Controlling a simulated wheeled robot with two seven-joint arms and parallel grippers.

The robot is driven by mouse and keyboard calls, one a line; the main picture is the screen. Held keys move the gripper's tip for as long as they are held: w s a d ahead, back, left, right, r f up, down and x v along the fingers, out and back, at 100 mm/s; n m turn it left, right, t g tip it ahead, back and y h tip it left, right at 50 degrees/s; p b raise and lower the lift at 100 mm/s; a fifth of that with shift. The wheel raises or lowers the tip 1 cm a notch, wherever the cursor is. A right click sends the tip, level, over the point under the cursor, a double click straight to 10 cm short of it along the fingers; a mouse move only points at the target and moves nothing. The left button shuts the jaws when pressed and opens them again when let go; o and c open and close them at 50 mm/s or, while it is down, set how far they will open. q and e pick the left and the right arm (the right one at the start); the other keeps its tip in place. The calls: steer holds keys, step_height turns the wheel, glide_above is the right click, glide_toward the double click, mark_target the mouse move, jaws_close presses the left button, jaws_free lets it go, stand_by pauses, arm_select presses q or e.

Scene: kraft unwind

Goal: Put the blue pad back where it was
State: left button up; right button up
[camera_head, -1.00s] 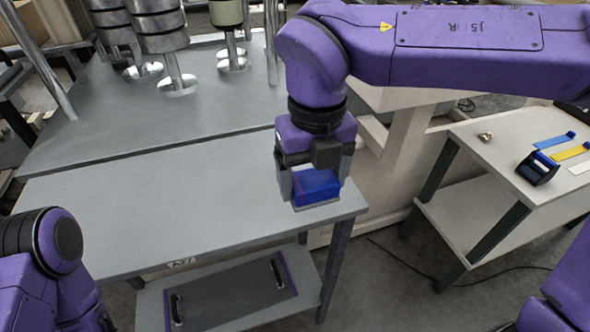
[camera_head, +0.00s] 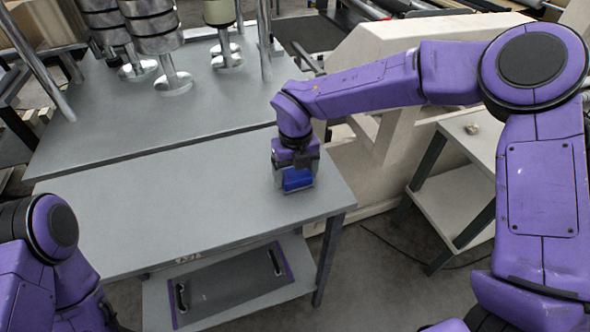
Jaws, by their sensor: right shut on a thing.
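The blue pad (camera_head: 297,180) is a small blue block at the right end of the grey table (camera_head: 150,213). My right gripper (camera_head: 296,184) points down and is shut on the blue pad, close over the tabletop near its right edge. I cannot tell whether the pad touches the table. My left arm shows at the lower left, but its gripper is out of view.
Metal rolls on posts (camera_head: 172,80) stand on the rear tabletop at the upper left. A dark panel with handles (camera_head: 230,285) lies on the lower shelf. A pale side table (camera_head: 478,140) is at the right, partly behind my right arm. Most of the grey tabletop is clear.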

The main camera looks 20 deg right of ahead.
mark_target(295, 172)
steer(key=shift+s+f, duration=0.1)
steer(key=shift+f, duration=0.05)
steer(key=o, duration=0.9)
steer(key=shift+r, duration=0.2)
step_height(295, 172, up, 12)
steer(key=shift+r+b, duration=0.1)
steer(key=shift+b, duration=0.75)
